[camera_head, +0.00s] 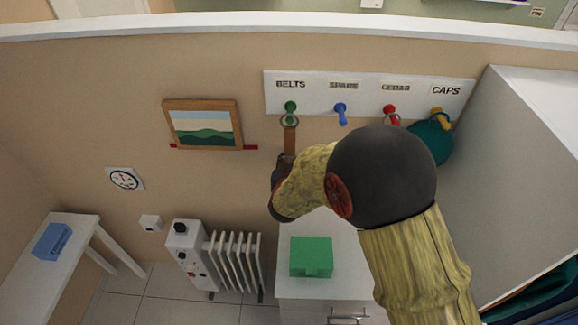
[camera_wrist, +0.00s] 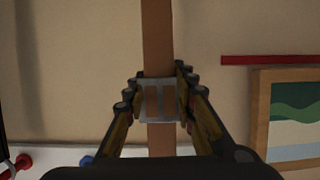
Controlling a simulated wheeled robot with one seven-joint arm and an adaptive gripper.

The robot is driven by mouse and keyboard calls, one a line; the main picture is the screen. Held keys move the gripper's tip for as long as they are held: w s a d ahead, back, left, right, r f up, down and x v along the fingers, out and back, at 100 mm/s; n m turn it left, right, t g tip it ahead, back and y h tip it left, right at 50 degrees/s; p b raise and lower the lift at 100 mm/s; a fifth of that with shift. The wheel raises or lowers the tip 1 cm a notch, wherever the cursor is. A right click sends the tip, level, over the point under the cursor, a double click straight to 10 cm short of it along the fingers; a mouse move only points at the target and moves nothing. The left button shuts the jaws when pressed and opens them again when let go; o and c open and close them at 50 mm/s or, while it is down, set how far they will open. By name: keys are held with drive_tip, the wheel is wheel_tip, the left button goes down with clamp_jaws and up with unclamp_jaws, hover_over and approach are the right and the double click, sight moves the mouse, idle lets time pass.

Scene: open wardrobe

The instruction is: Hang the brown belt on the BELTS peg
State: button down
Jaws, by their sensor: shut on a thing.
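The brown belt (camera_head: 289,141) hangs as a vertical strap below the BELTS label, with a metal ring at its upper end. The ring overlaps the green peg (camera_head: 290,106) in the head view; I cannot tell whether it is around the peg or in front of it. My gripper (camera_head: 277,172) is at the strap's lower visible part, mostly hidden by my wrist. In the wrist view, my gripper (camera_wrist: 158,98) is shut on the belt (camera_wrist: 157,45) at a grey band, with a finger on each side. The belt's lower end is hidden in the head view.
The white board (camera_head: 365,95) also bears a blue peg (camera_head: 341,112), a red peg (camera_head: 390,113) with a ring, and a yellow peg (camera_head: 437,116) by a teal cap (camera_head: 430,143). A framed picture (camera_head: 204,127) is left of the belt. A green box (camera_head: 311,257) stands below.

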drive_tip(key=shift+r+b+x, duration=0.1)
drive_tip(key=shift+b+x, duration=0.2)
drive_tip(key=shift+x, duration=0.75)
drive_tip(key=shift+r+b+x, duration=0.15)
drive_tip(key=shift+b+x, duration=0.15)
drive_tip(key=shift+x, duration=0.75)
drive_tip(key=shift+w+f, duration=0.1)
drive_tip(key=c, duration=1.5)
unclamp_jaws()
drive_tip(key=shift+o, duration=0.5)
